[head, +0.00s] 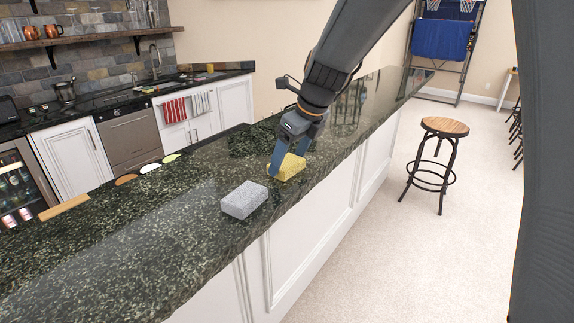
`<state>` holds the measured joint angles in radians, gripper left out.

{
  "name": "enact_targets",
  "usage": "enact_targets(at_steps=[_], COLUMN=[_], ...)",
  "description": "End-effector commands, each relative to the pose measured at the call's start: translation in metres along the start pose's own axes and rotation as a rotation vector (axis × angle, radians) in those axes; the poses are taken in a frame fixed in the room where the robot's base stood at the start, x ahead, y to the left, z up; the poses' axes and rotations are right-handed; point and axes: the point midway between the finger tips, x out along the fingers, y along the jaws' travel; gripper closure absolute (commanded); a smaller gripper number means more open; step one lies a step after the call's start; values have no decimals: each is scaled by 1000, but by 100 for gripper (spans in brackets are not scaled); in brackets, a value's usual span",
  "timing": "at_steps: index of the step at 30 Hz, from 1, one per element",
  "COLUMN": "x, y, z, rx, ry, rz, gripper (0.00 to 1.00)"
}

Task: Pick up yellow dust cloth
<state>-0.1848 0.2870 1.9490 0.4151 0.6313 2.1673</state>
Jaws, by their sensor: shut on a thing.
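The yellow dust cloth (291,168) looks like a small folded block on the dark green granite bar counter (140,245). My gripper (283,160) reaches down from the upper right and is shut on the yellow cloth. Its blue fingers cover the cloth's left side and part of its back. The cloth is at or just above the counter top; I cannot tell whether it touches.
A grey block-shaped cloth or sponge (244,200) lies on the counter to the front left of my gripper. A wood-topped stool (444,127) stands on the carpet at right. The near left counter is mostly clear.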

Motion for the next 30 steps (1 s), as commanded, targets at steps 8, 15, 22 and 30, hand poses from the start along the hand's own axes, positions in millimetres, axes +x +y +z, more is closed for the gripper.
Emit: enact_targets(at_steps=[8,15,22,30], x=[-18,-61,-88,-93], y=[-1,-1,-1,0], z=[9,26,37,39], rx=[-2,-1,0,0], ry=[-4,-3,0,2], rz=[-2,-2,0,1], gripper=[48,48,48,48])
